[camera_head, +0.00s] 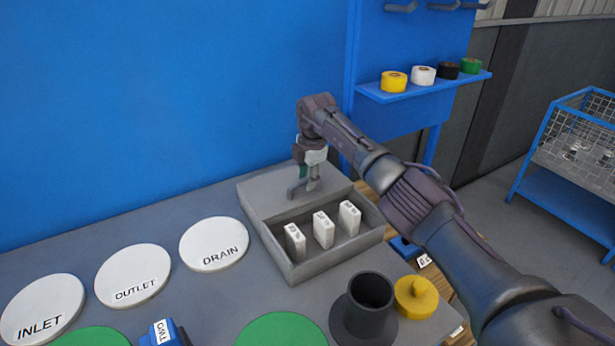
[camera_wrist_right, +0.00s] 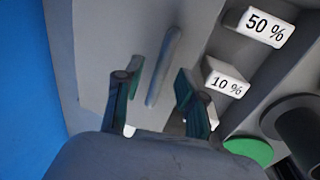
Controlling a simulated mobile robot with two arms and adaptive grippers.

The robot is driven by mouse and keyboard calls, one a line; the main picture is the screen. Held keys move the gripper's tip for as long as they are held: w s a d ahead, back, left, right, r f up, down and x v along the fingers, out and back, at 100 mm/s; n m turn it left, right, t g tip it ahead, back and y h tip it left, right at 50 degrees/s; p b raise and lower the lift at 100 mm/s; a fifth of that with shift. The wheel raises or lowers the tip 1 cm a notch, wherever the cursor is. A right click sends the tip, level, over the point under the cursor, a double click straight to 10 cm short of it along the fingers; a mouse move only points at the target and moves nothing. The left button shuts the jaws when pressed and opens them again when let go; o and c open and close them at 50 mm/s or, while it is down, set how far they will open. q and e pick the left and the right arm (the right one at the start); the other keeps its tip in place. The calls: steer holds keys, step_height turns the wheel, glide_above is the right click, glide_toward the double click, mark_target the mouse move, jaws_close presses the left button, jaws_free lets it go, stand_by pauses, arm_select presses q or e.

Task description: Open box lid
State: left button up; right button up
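The grey box (camera_head: 335,262) stands on the bench. Its grey lid (camera_head: 262,194) lies over the back part, and the front part is uncovered, showing three white blocks (camera_head: 323,229). The lid also shows in the right wrist view (camera_wrist_right: 98,45), with a grey bar handle (camera_wrist_right: 163,68) on it. My right gripper (camera_head: 302,188) is above the lid, at the handle. In the wrist view its two fingers (camera_wrist_right: 158,98) are apart, with the handle seen between and beyond them. I cannot tell whether a finger touches it. My left gripper is out of view.
White discs marked INLET (camera_head: 42,308), OUTLET (camera_head: 132,275) and DRAIN (camera_head: 213,244) lie left of the box. A dark flanged shell (camera_head: 368,300) and a yellow knobbed part (camera_head: 416,297) stand in front. A blue wall (camera_head: 170,90) rises behind the bench.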

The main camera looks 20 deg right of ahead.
steer(key=shift+r, duration=0.25)
step_height(320, 180, up, 11)
steer(key=s, duration=0.2)
steer(key=shift+s+d+r, duration=0.15)
steer(key=shift+s+r, duration=0.05)
steer(key=shift+f, duration=0.1)
stand_by(0.3)
